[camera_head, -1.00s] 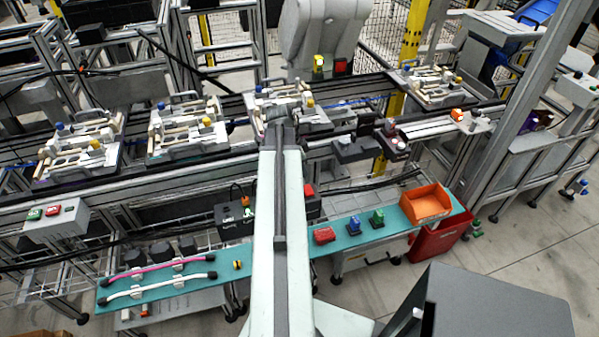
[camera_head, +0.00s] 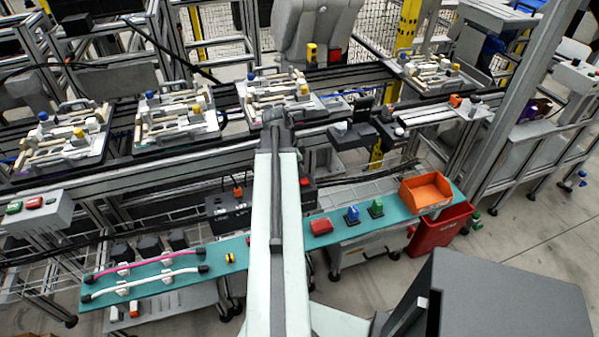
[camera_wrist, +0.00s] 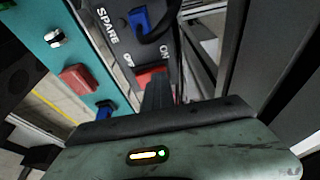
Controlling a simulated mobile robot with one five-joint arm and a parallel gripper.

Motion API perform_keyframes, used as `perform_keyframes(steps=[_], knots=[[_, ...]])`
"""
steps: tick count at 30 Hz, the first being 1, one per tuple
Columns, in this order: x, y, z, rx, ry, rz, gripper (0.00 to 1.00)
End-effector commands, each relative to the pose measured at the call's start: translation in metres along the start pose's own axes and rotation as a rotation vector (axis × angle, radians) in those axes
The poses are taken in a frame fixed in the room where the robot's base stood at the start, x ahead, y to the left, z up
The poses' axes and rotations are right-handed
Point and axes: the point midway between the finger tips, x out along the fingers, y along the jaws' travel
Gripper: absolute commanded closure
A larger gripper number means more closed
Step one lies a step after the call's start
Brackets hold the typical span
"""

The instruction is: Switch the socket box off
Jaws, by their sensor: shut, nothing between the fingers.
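The black socket box (camera_head: 228,211) stands behind the teal shelf in the head view, its middle hidden by my arm. Its red switch (camera_head: 305,182) shows just right of the arm. In the wrist view the box face (camera_wrist: 122,42) carries the word SPARE, a blue plug (camera_wrist: 142,20) and the red switch (camera_wrist: 151,76) between OFF and ON labels. My gripper (camera_wrist: 157,88) is shut and empty, its tip right at the switch in the picture and covering part of it. I cannot tell whether it touches, or which way the switch is tipped. The head view hides the gripper behind the arm.
The teal shelf (camera_head: 343,226) holds a red block (camera_head: 321,226), blue and green pieces, an orange bin (camera_head: 427,191) and two cables on the left. A red bin (camera_head: 440,232) stands at its right end. Pallet fixtures line the conveyor behind.

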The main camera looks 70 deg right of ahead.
Motion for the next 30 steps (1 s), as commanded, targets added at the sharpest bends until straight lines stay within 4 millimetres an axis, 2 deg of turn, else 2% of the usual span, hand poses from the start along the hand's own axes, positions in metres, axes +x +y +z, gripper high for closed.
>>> perform_keyframes(steps=[11, 22, 26, 30], knots=[[-0.003, 0.017, 0.000, 0.001, -0.004, 0.005, 1.00], [-0.004, 0.017, -0.002, 0.001, -0.002, 0.003, 1.00], [-0.013, 0.016, -0.004, 0.001, -0.002, 0.003, 1.00], [-0.035, 0.016, -0.009, -0.002, -0.003, 0.002, 1.00]])
